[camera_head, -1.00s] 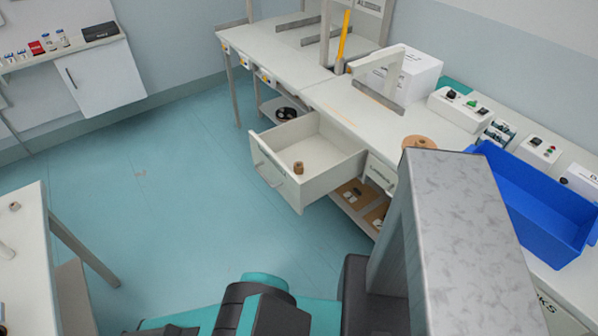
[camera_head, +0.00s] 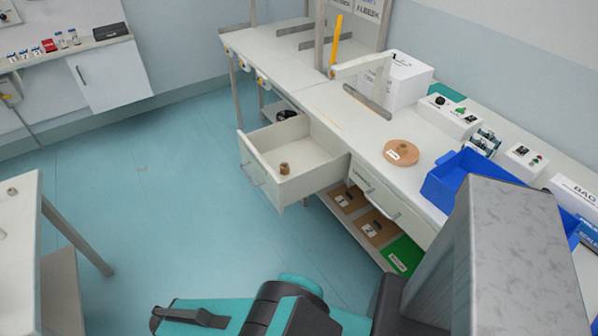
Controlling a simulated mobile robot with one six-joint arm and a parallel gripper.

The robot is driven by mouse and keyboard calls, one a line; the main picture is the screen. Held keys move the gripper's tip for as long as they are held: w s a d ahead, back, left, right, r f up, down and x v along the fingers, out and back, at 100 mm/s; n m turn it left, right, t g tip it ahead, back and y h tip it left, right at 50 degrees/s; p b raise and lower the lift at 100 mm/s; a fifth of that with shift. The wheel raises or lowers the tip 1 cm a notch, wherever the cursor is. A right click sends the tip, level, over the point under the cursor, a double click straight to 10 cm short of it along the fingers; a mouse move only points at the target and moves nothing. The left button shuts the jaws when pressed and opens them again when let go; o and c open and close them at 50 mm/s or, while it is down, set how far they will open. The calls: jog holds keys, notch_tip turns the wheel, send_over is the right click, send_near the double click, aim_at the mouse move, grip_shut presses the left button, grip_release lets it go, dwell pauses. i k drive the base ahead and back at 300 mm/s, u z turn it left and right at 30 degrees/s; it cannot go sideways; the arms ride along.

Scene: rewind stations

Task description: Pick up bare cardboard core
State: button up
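A small brown cardboard core (camera_head: 284,168) stands in the open drawer (camera_head: 262,178) under the bench. The drawer is pulled out and nothing else shows in it. A small tan piece (camera_head: 12,191) that may be another core lies on the table at the left edge; it is too small to tell. My gripper is not in view; only teal, black and grey parts of my own body show at the bottom and right.
The bench (camera_head: 372,135) holds a flat brown disc (camera_head: 401,152) with a white label, a white box (camera_head: 408,82) and a blue bin (camera_head: 468,165), partly hidden by my grey column. A white table (camera_head: 20,225) stands at left. The teal floor (camera_head: 150,190) between is clear.

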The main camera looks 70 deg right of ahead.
aim_at(285, 171)
jog(key=z, duration=0.45)
jog(key=k, duration=1)
jog(key=z, duration=0.1)
jog(key=i, duration=0.6)
jog(key=z, duration=0.05)
